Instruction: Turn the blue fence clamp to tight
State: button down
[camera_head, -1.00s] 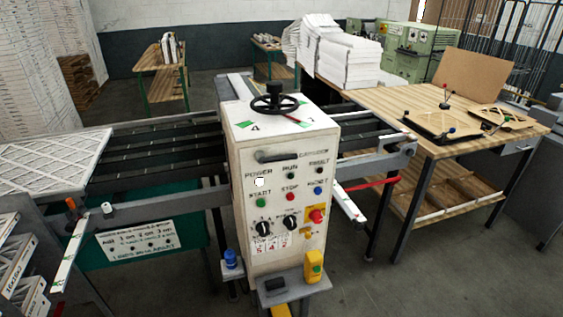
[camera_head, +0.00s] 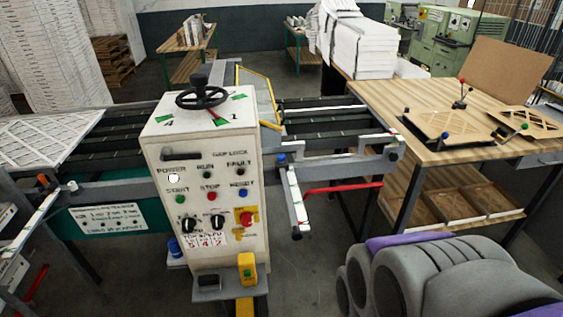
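A blue knob (camera_head: 281,158), which looks like the fence clamp, sits on the grey rail just right of the machine's control cabinet (camera_head: 205,235). A pale fence bar (camera_head: 297,203) slopes down beside it. The knob is small here, and I cannot tell whether it is tight or loose. Grey and purple rounded links of my arm (camera_head: 445,275) fill the lower right corner, well below and right of the knob. My gripper is not in view.
A red rod (camera_head: 343,186) sticks out near the fence bar. A handwheel (camera_head: 203,97) tops the cabinet, and a blue object (camera_head: 174,247) sits low at its left. A wooden table (camera_head: 405,103) with jigs stands at right. Floor between cabinet and my arm is clear.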

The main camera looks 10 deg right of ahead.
aim_at(280, 157)
jog(key=i+l, duration=0.15)
jog(key=i, duration=1.1)
